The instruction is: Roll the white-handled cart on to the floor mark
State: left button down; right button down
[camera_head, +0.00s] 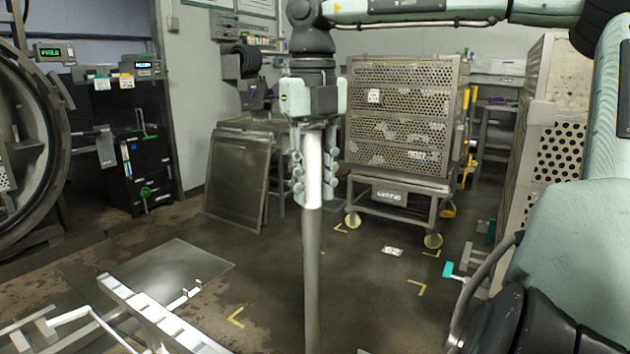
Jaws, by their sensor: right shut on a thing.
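My right gripper (313,165) hangs in the middle of the head view, its fingers shut around the white sleeve (313,185) of a long bar. Below the sleeve the bar is grey and runs down past the bottom edge. What the bar joins to is not in view. A cart (408,203) with a stack of perforated metal baskets stands behind and to the right on yellow wheels. Yellow corner marks (417,288) and (236,318) lie on the floor on both sides of the bar, with more near the cart. My left gripper is out of view.
A round autoclave opening (50,140) is at the left. A white rail frame (150,312) fills the lower left. Flat panels (237,175) lean at the back. A tall perforated stack (560,150) stands close at right. Wet dark floor is open in the middle.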

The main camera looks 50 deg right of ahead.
jog(key=shift+s, duration=0.2)
dwell(0.4)
jog(key=c, duration=1.2)
grip_release()
notch_tip(320, 180, up, 12)
